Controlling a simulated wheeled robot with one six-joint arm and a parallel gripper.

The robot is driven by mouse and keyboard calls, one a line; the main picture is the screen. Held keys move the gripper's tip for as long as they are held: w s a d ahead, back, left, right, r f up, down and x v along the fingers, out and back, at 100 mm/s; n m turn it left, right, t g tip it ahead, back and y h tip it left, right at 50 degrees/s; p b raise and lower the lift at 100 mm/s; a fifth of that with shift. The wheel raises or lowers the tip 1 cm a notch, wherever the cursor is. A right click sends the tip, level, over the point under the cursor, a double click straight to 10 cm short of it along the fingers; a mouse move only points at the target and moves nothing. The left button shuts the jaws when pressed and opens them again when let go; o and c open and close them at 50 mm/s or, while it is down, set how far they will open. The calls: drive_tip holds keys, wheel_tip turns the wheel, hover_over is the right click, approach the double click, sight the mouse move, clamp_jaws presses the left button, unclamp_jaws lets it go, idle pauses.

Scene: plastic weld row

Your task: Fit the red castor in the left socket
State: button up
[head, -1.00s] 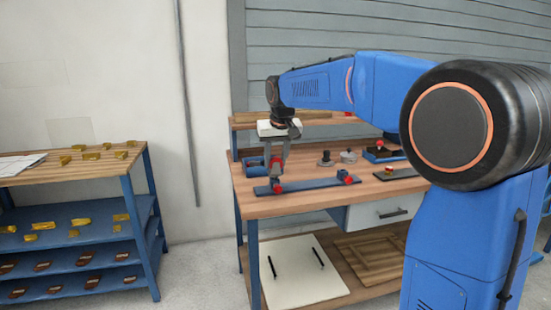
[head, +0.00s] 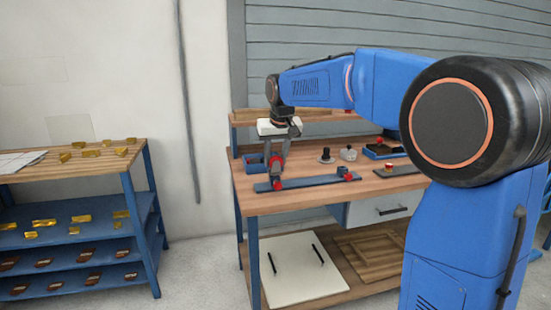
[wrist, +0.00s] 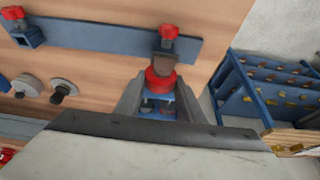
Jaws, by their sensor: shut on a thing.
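My gripper (head: 279,163) is over the left end of a long blue plate (head: 312,182) on the workbench. In the wrist view my gripper (wrist: 160,88) is shut on the red castor (wrist: 160,80), which has a dark brownish part at its far end. A red knobbed part (wrist: 168,36) stands on the plate just beyond the castor. The left socket is hidden behind the castor and fingers, so I cannot tell whether they touch. The right socket (wrist: 28,36) shows as a blue block with a similar red part (wrist: 15,12) beside it.
A blue bin (head: 252,163) stands at the bench's left edge, close behind my gripper. A dark round-based part (head: 326,157) and a pale knobbed part (head: 348,154) stand behind the plate. A blue shelf rack (head: 132,215) is at the left, across a floor gap.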

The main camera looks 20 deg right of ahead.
drive_tip(key=shift+f, duration=0.3)
idle(0.5)
drive_tip(key=o, duration=1.6)
drive_tip(key=shift+r, duration=0.1)
drive_tip(key=shift+r, duration=3.4)
drive_tip(key=shift+s, duration=0.15)
